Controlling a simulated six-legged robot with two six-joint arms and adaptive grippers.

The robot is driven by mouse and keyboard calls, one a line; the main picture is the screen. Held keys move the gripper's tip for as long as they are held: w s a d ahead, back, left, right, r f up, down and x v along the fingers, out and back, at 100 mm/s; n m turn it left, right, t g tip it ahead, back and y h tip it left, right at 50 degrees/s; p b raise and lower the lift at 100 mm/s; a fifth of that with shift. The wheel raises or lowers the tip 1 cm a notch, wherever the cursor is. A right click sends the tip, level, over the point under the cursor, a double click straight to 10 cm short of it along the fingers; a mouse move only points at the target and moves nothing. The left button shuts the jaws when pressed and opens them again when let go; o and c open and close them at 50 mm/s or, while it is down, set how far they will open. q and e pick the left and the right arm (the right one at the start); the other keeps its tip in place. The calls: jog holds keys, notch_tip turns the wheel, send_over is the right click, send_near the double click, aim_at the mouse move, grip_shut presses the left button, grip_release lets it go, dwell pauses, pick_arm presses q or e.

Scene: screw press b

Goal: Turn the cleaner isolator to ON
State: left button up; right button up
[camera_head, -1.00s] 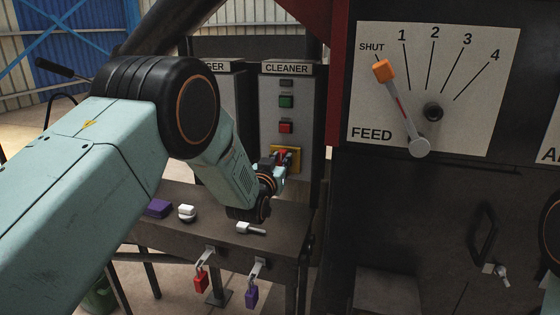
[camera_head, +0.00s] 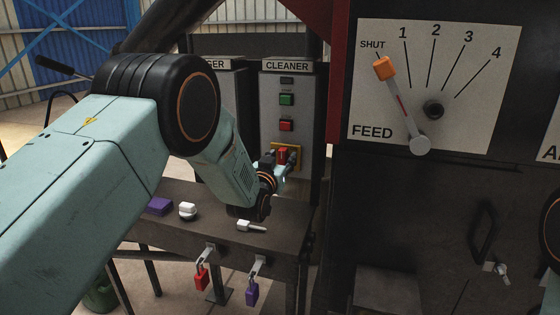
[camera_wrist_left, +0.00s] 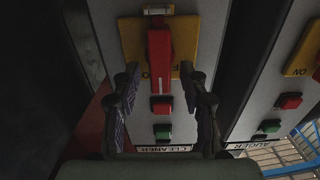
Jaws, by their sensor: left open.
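The cleaner isolator is a yellow plate (camera_head: 296,151) with a red handle (camera_head: 282,154), low on the grey CLEANER panel (camera_head: 289,92). The left wrist view shows the plate (camera_wrist_left: 130,40) and the red handle (camera_wrist_left: 159,58) from close up, upside down. The handle lies along the panel's length and covers part of the plate's lettering. My left gripper (camera_wrist_left: 160,70) is open, with one finger on each side of the handle and a gap on both sides. In the head view the gripper (camera_head: 278,160) partly hides the isolator. My right gripper is not in view.
Green (camera_head: 286,99) and red (camera_head: 286,125) buttons sit above the isolator. The AUGER panel (camera_wrist_left: 262,80) stands beside it. The bench below holds a purple block (camera_head: 158,206), a white knob (camera_head: 187,210) and a white-handled piece (camera_head: 250,226). Red (camera_head: 201,277) and purple (camera_head: 252,292) padlocks hang in front.

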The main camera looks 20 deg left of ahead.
pick_arm(q)
jog(key=s, duration=1.2)
jog(key=shift+a, duration=0.2)
